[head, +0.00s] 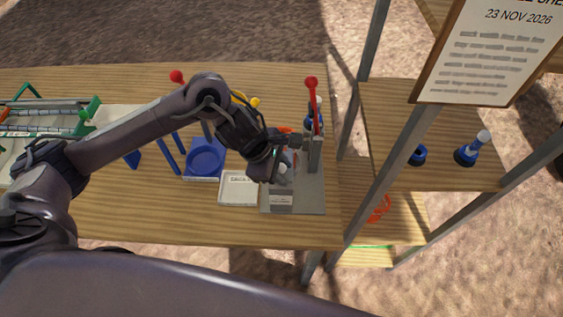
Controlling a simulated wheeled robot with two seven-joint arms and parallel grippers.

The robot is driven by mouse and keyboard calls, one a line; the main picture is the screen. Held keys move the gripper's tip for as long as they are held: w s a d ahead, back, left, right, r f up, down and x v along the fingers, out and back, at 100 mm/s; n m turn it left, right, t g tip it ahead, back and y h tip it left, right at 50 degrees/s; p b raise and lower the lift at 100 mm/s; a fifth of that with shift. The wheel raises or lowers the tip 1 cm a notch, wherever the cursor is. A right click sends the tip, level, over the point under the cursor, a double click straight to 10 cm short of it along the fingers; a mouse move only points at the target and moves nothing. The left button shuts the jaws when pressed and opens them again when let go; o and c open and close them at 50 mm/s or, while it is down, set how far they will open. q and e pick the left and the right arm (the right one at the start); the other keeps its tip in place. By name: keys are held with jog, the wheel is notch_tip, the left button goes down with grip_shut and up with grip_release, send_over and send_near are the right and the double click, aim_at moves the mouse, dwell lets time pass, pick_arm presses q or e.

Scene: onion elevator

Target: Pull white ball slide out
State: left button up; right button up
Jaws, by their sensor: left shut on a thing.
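My left gripper (286,150) is over the grey metal fixture at the right end of the table, with its fingers shut at the fixture's upright post. A pale rounded part, seemingly the white ball slide (284,174), shows just below the fingers. The fingers and wrist hide most of it, so the exact contact is unclear. A grey block (281,201) stands at the front of the fixture's flat base plate (312,200). A lever with a red ball (311,82) rises upright behind the post. My right gripper is not in view.
A wooden shelf unit (400,170) with grey posts stands to the right, holding blue-based items. A clipboard notice (490,50) hangs at upper right. The table front (180,225) is clear.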

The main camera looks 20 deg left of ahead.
pick_arm(q)
jog(key=shift+s+d+r, duration=0.1)
jog(key=shift+s+d, duration=0.15)
jog(key=shift+s, duration=0.4)
jog(key=shift+s+d+r, duration=0.1)
jog(key=shift+s+d, duration=0.1)
jog(key=shift+s, duration=0.45)
jog(key=shift+s+b, duration=0.1)
jog(key=shift+b, duration=0.3)
jog(key=o, duration=1.1)
jog(key=shift+s+d, duration=0.1)
jog(key=shift+s, duration=0.05)
jog(key=shift+c, duration=0.2)
jog(key=shift+f, duration=0.1)
notch_tip(320, 180, up, 6)
jog(key=p, duration=0.4)
